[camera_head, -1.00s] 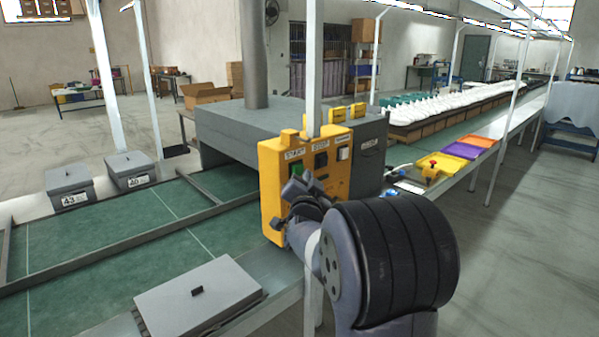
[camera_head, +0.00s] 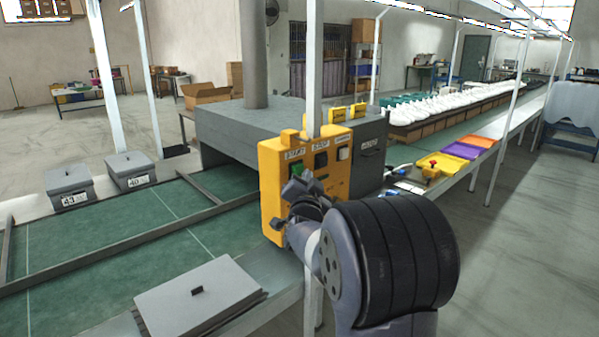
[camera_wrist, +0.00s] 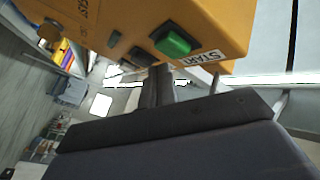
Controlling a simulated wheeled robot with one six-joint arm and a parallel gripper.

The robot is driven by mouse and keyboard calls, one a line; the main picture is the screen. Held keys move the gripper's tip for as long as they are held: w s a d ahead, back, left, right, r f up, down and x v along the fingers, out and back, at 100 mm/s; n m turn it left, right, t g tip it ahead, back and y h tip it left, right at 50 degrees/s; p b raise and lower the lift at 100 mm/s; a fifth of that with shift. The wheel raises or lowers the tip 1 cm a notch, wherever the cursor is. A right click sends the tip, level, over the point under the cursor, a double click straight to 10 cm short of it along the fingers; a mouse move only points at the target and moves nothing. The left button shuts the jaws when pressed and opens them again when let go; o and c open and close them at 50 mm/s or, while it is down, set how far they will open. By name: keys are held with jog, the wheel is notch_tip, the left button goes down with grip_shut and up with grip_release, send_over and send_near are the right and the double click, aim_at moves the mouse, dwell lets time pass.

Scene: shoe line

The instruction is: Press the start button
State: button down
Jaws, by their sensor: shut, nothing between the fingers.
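The yellow control box (camera_head: 272,190) stands at the conveyor's near edge in the head view. Its START label (camera_head: 294,155) is at the upper left of its face, beside a STOP label and another button. In the wrist view the green start button (camera_wrist: 172,42) sticks out of the yellow face beside the START label (camera_wrist: 201,58). My gripper (camera_wrist: 160,72) is shut and empty, with its fingertips close to the green button. Whether they touch it is unclear. In the head view my gripper (camera_head: 287,208) is in front of the box, partly hidden by my wrist.
A grey machine housing (camera_head: 260,118) spans the green conveyor (camera_head: 110,222) behind the box. A grey lidded box (camera_head: 198,297) sits at the near edge. Orange (camera_head: 475,141) and purple trays lie to the right.

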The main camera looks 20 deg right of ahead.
jog(key=shift+w+a, duration=0.1)
jog(key=shift+w, duration=0.3)
jog(key=shift+w+a, duration=0.25)
jog(key=shift+w, duration=0.25)
dwell(0.8)
dwell(0.4)
jog(key=shift+s+d+b, duration=0.35)
jog(key=shift+s+b, duration=0.55)
